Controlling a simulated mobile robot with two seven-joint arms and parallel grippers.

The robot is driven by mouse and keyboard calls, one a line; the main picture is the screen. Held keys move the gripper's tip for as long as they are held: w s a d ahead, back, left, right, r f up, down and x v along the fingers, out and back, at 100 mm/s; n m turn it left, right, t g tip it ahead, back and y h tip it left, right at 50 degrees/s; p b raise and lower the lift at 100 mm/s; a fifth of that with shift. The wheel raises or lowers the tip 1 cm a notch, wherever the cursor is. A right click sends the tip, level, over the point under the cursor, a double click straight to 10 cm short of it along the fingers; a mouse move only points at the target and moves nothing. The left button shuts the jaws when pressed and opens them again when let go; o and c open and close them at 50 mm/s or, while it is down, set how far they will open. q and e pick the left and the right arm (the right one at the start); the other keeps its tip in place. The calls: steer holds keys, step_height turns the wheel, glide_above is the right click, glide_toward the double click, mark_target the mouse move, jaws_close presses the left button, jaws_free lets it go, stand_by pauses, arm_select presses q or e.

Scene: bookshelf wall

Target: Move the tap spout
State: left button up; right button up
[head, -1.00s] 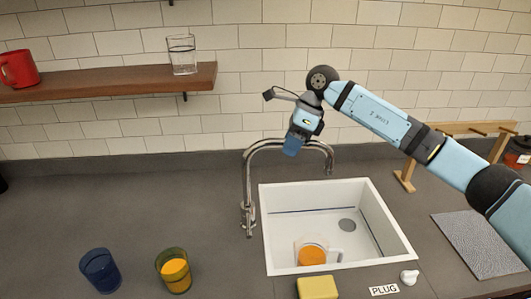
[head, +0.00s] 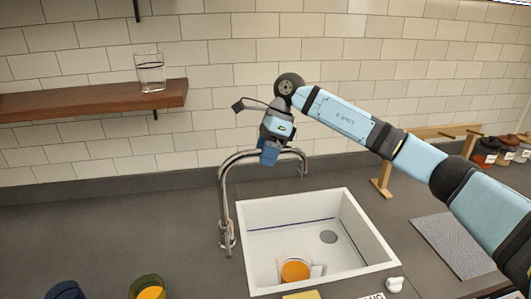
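The tap (head: 224,200) is a shiny metal pipe standing at the left edge of the white sink (head: 372,236). Its curved spout (head: 240,153) arches up and to the right, with its end over the back of the sink. My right gripper (head: 268,154) comes in from the right and points down, with blue fingers at the top of the spout's arch. The fingers overlap the pipe in the picture; I cannot tell whether they touch it or how far apart they are. My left gripper is not in view.
A jug with orange contents (head: 296,271) stands in the sink. A blue cup (head: 66,290) and a cup with orange contents (head: 148,288) are at the front left. A glass (head: 150,73) stands on the wooden shelf (head: 90,103). The counter behind the cups is clear.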

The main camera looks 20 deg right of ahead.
steer(key=shift+d+r, duration=0.15)
steer(key=shift+r, duration=0.2)
steer(key=b+v, duration=0.1)
steer(key=v, duration=1.2)
steer(key=shift+s+f, duration=0.1)
